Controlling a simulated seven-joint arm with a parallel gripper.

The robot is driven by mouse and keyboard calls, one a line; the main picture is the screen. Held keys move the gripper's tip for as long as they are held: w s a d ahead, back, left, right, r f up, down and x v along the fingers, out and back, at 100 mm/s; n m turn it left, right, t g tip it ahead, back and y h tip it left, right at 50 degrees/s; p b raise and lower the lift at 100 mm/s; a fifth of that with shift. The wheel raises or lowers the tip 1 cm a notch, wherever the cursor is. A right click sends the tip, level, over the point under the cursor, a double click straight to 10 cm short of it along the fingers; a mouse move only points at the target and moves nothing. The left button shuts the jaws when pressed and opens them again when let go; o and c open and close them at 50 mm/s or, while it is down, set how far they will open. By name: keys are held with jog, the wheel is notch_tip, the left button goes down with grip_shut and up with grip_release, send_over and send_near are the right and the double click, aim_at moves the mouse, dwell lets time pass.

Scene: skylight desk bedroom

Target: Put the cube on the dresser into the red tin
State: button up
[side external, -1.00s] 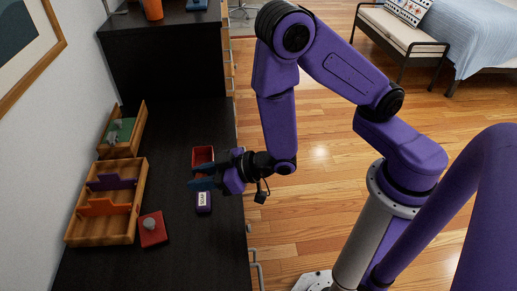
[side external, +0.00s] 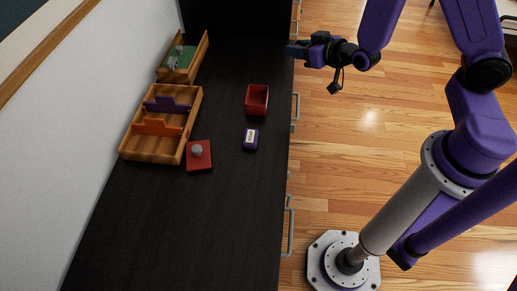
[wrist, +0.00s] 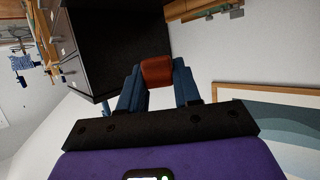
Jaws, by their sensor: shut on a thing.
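My gripper (side external: 292,50) is raised near the dresser's right edge, beyond the red tin in the side view. In the wrist view my gripper (wrist: 157,88) has its blue fingers shut on an orange-red block (wrist: 157,72), which looks like the cube. The block cannot be made out in the side view. The red tin (side external: 257,90) stands open on the dark dresser (side external: 215,215), below and apart from my gripper. Its inside looks empty from here. A red lid with a grey knob (side external: 199,165) lies on the dresser to its left.
A small purple box with a white label (side external: 251,144) lies just in front of the tin. A wooden divided tray (side external: 132,152) and a wooden box with green inside (side external: 205,48) stand along the wall. The dresser's front half is clear.

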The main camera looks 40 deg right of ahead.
jog(key=s+a+f+n+g+y, duration=0.1)
jog(key=s+a+f+n+y, duration=0.1)
jog(key=a, duration=0.5)
jog(key=s+a+f+n+y, duration=0.1)
jog(key=s+a+n+y, duration=0.1)
jog(key=a, duration=0.6)
jog(key=n+g+y, duration=0.3)
jog(key=n+y, duration=0.1)
jog(key=y, duration=0.1)
send_over(249, 179)
notch_tip(249, 179, down, 4)
jog(key=shift+s+r, duration=0.1)
jog(key=shift+f, duration=4.8)
jog(key=shift+f, duration=0.15)
jog(key=o, duration=1)
